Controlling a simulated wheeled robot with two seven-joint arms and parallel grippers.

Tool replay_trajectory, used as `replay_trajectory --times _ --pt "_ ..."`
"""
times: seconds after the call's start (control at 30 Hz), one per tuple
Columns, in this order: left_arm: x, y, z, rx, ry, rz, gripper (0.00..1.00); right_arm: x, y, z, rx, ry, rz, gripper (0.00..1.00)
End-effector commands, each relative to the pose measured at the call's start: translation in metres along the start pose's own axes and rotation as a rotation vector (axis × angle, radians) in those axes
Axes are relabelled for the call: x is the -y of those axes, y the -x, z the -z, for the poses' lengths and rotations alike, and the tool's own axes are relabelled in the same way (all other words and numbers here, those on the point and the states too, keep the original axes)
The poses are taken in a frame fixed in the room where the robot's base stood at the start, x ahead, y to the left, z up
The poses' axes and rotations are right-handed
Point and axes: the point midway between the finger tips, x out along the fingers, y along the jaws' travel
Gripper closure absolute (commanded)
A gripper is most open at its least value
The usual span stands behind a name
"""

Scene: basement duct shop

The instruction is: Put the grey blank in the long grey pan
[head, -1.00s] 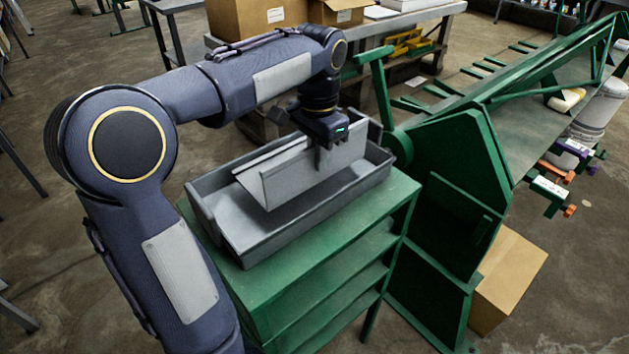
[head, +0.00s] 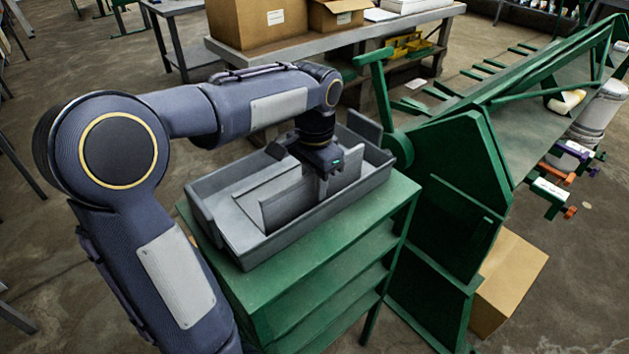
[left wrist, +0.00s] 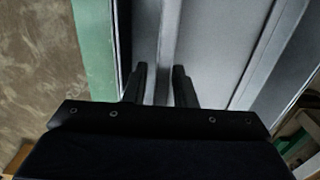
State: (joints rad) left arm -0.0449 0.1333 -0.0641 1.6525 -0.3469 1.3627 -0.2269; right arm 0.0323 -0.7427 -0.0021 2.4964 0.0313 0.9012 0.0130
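The grey blank (head: 283,207) is a bent metal sheet with upright walls, standing inside the long grey pan (head: 318,222). Its lower edge is hidden behind the pan's near wall, so I cannot tell whether it touches the floor. My left gripper (head: 324,184) comes down from above, its two fingers on either side of the blank's upright wall, shut on it. In the left wrist view, the fingers (left wrist: 160,76) straddle a grey strip of the blank, with the pan's wall (left wrist: 112,40) to the left. My right gripper is not in view.
The pan stands on a green shelved stand (head: 300,268). A green machine (head: 445,190) stands close at its right. Behind is a bench with cardboard boxes (head: 257,22). Another cardboard box (head: 508,280) is on the floor at right. Floor at left is mostly open.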

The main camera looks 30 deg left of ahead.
Motion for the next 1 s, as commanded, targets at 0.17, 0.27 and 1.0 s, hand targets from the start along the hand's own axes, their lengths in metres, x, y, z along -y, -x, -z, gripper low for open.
replay_trajectory --times 0.17,0.27,1.0 --pt "0.000 0.000 0.000 0.000 0.000 0.000 0.70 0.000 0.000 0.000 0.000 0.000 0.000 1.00" --pt "0.000 0.000 0.000 0.000 0.000 0.000 0.70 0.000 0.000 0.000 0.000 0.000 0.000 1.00" --pt "0.000 0.115 0.001 -0.002 0.000 0.001 0.70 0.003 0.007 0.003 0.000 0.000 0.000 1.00"
